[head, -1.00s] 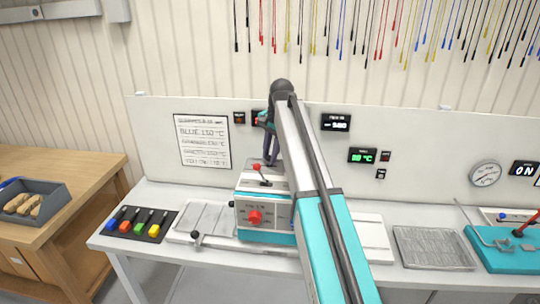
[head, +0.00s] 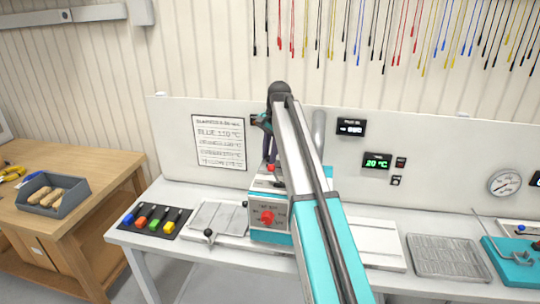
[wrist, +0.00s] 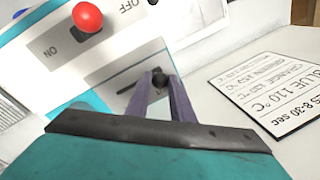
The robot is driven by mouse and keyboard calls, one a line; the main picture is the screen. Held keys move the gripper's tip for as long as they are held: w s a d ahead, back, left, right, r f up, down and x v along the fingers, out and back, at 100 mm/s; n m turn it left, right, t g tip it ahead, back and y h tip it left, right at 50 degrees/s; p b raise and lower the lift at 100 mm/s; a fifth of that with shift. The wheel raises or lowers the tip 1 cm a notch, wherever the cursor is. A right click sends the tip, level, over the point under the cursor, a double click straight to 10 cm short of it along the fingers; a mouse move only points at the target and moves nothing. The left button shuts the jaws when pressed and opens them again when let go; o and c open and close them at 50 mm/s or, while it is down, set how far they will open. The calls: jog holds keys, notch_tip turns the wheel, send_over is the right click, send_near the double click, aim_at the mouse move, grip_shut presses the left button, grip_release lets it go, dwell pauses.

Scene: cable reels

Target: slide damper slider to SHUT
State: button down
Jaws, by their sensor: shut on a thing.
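The damper slider shows in the wrist view as a small black knob (wrist: 158,77) at the right end of a short dark slot on a grey plate. My gripper (wrist: 158,90) is shut on this knob with its two purple fingers. The lettering beside the knob is mostly hidden by a finger. In the head view my gripper (head: 268,147) points down over the teal and white machine (head: 266,205). My arm hides the slider and the machine's right side there.
A red knob (wrist: 88,17) sits beside ON and OFF marks near the slider. A lever with a black ball (head: 208,233) stands at the left. A notice (head: 219,142) hangs on the back panel.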

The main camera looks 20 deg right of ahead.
jog(key=c, duration=1.5)
grip_release()
jog(key=shift+w+a+r, duration=0.1)
jog(key=shift+w+a, duration=0.05)
jog(key=shift+a, duration=0.25)
jog(key=shift+c, duration=0.2)
jog(key=shift+d, duration=0.25)
notch_tip(320, 180, up, 13)
jog(key=s+d+b, duration=0.1)
jog(key=s+b, duration=0.1)
jog(key=b, duration=0.2)
jog(key=shift+s+d+r+b, duration=0.15)
jog(key=shift+s+r+b, duration=0.05)
jog(key=shift+b, duration=0.2)
jog(key=shift+f, duration=0.1)
